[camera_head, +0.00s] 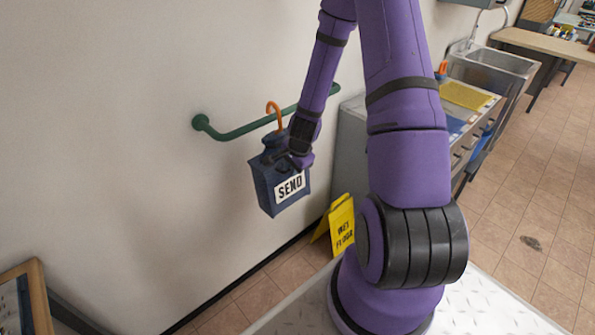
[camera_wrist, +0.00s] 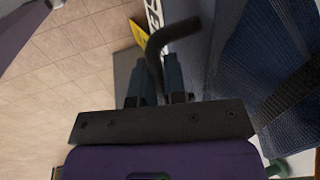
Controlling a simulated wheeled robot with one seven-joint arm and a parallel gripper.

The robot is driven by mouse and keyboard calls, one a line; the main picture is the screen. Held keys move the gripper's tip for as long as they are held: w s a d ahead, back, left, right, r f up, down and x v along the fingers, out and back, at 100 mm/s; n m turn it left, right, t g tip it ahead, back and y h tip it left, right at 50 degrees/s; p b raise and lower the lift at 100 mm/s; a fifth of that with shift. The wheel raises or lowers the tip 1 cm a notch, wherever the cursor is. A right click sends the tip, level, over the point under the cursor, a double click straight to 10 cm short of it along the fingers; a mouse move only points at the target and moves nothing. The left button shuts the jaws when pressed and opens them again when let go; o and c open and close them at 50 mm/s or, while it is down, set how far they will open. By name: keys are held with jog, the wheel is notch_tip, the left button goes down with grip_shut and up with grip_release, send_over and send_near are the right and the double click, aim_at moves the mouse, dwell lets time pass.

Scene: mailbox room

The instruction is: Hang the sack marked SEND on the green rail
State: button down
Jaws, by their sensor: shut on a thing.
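The dark blue sack (camera_head: 265,185) has a white label reading SEND and an orange hook (camera_head: 273,107) at its top. In the head view it is off the floor in front of the wall, upright with a slight tilt. My gripper (camera_head: 294,160) is shut at the sack's right side. In the wrist view the gripper (camera_wrist: 155,80) is closed on a dark bent handle (camera_wrist: 176,35), with the sack (camera_wrist: 196,50) just beyond. The green rail (camera_head: 238,132) runs along the wall behind the sack. The hook overlaps the rail in the picture; I cannot tell whether it bears on it.
A yellow wet-floor sign (camera_head: 340,224) stands on the tiles below and right of the sack. A grey cabinet (camera_head: 351,140) stands past the rail's right end, with a sink (camera_head: 495,62) further on. A wood-framed board (camera_head: 25,298) is at lower left.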

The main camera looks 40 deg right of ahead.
jog(key=shift+w+f, duration=1.85)
jog(key=shift+f, duration=0.2)
